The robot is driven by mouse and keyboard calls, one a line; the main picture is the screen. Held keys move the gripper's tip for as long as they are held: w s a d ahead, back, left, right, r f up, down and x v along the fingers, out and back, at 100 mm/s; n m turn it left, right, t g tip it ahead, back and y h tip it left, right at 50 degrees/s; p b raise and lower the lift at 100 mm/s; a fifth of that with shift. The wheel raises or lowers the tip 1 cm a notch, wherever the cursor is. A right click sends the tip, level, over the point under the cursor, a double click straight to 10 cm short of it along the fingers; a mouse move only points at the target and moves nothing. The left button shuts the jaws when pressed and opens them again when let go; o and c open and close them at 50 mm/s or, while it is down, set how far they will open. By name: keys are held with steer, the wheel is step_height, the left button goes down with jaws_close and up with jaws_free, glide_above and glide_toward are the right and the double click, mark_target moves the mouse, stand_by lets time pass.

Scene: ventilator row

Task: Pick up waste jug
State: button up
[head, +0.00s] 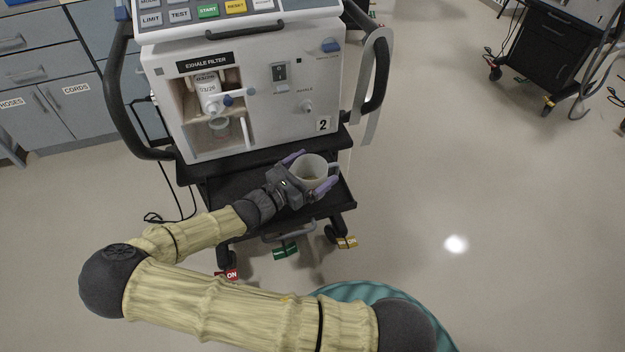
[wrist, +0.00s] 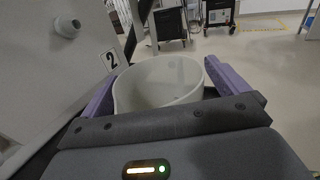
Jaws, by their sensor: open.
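My gripper (head: 309,174) is open, with one purple finger on each side of the jug. In the wrist view the jug (wrist: 162,84) fills the space between the two purple fingers (wrist: 168,88). I cannot tell whether the fingers touch its wall. The jug's near lower side is hidden by my gripper.
The ventilator body (head: 260,95) rises right behind and above the shelf, with a black side handle (head: 378,70) at right. Coloured tags, one green (head: 286,250), hang at the cart's base. Drawer cabinets (head: 50,75) stand at left.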

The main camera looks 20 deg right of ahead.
steer(key=c, duration=1.1)
steer(key=shift+r, duration=0.15)
step_height(320, 180, up, 28)
steer(key=p, duration=0.9)
stand_by(0.6)
stand_by(0.7)
